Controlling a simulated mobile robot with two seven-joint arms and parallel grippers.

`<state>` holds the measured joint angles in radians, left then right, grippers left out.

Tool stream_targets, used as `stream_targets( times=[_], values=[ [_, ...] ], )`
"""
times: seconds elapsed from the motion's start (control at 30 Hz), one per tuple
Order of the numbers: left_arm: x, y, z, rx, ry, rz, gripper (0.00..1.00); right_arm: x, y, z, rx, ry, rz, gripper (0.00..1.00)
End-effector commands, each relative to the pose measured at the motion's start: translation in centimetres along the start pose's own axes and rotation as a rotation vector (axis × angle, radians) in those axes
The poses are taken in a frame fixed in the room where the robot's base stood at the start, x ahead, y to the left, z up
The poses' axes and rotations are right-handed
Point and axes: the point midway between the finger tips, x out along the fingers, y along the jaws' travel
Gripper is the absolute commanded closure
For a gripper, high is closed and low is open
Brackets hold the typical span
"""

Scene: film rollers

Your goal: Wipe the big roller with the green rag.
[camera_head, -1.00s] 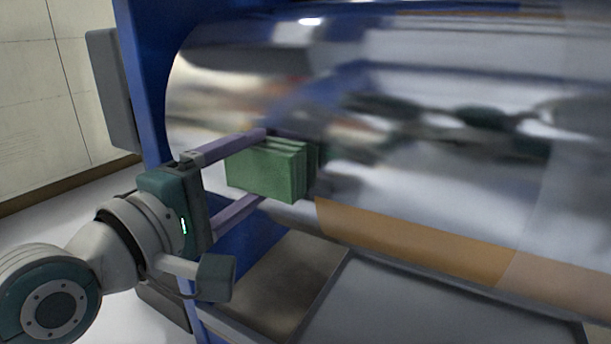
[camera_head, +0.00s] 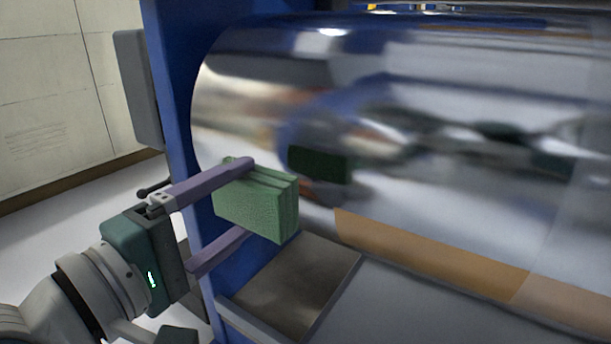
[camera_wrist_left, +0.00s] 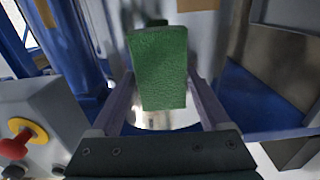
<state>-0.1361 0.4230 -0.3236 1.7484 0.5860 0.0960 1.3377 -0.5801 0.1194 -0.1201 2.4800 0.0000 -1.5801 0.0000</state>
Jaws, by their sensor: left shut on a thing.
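The green rag (camera_head: 258,205) is a folded block held between the purple fingers of my left gripper (camera_head: 244,198). It also fills the middle of the left wrist view (camera_wrist_left: 160,68), between the two fingers (camera_wrist_left: 158,100). The big roller (camera_head: 420,85) is a shiny, mirror-like cylinder across the head view. The rag is in front of the roller's lower left part, and a dark green reflection shows on the roller to the rag's right. A gap seems to lie between rag and roller. My right gripper is not directly in view.
A blue frame (camera_head: 172,75) stands at the roller's left end, close to my left gripper. A grey tray or ledge (camera_head: 400,305) lies below the roller. A red knob on a yellow ring (camera_wrist_left: 22,135) is at the left in the wrist view.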

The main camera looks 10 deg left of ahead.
Motion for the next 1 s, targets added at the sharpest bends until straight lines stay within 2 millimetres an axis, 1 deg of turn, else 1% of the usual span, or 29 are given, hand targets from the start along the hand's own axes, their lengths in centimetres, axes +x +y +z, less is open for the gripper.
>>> stream_targets(
  times=[0.3, 0.37, 0.5, 0.63, 1.0],
  values=[
    [-0.2, 0.1, 0.0, 0.001, 0.000, 0.001, 0.64, -0.1, 0.0, 0.0, 0.001, 0.000, -0.001, 0.06],
    [-0.6, 0.1, 0.0, 0.001, 0.000, 0.000, 0.64, -0.4, 0.0, -0.1, 0.001, 0.000, -0.001, 0.06],
    [-2.0, 0.1, 0.0, 0.001, -0.001, -0.003, 0.64, -1.0, 0.0, -0.3, 0.001, 0.000, -0.001, 0.06],
    [-2.9, 0.1, 0.0, 0.001, -0.001, -0.002, 0.64, -1.3, 0.0, -0.4, 0.001, 0.000, -0.001, 0.06],
    [-3.0, 0.0, 0.0, 0.001, 0.000, 0.001, 0.64, -1.2, 0.0, -0.4, 0.001, 0.000, -0.001, 0.06]
  ],
)
